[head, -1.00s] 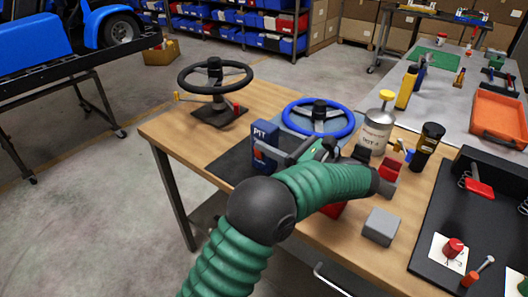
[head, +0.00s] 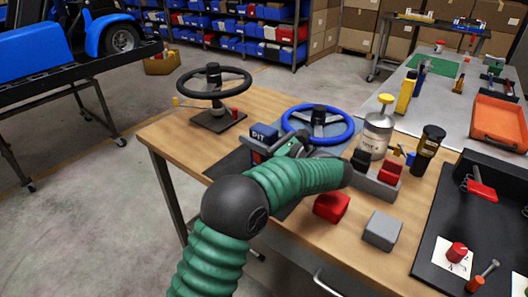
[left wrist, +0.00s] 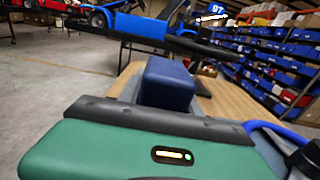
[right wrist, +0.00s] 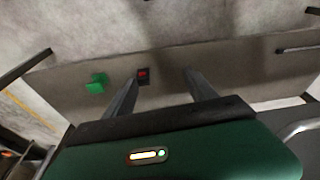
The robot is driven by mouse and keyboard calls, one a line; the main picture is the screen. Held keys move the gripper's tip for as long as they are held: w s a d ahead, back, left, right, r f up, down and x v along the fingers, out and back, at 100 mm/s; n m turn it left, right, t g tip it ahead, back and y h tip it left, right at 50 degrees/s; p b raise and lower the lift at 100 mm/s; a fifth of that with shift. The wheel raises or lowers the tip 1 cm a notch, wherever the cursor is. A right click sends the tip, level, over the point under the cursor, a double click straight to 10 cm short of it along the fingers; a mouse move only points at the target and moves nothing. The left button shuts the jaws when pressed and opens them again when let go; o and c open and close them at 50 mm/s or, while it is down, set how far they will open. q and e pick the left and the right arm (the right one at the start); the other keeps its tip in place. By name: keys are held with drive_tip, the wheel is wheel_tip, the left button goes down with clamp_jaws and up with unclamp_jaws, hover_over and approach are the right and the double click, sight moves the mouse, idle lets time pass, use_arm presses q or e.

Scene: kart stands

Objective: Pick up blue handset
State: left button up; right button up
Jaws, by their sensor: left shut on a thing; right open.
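The blue handset (head: 264,131), a boxy block with "PIT" lettering, is upright near the dark mat on the wooden table, beside the blue-rimmed steering wheel. My left gripper (head: 268,150) is shut on it and covers its lower part. I cannot tell whether its base touches the table. The handset shows as a dark blue block (left wrist: 168,84) just beyond the green gripper body in the left wrist view; the fingers are hidden there. My right gripper (right wrist: 160,85) is open and empty in the right wrist view, with both fingers apart.
A black wheel (head: 214,85) stands to the left. A red block (head: 331,207), a grey block (head: 382,229) and a grey holder (head: 372,184) are at the right.

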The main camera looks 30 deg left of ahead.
use_arm(q)
clamp_jaws()
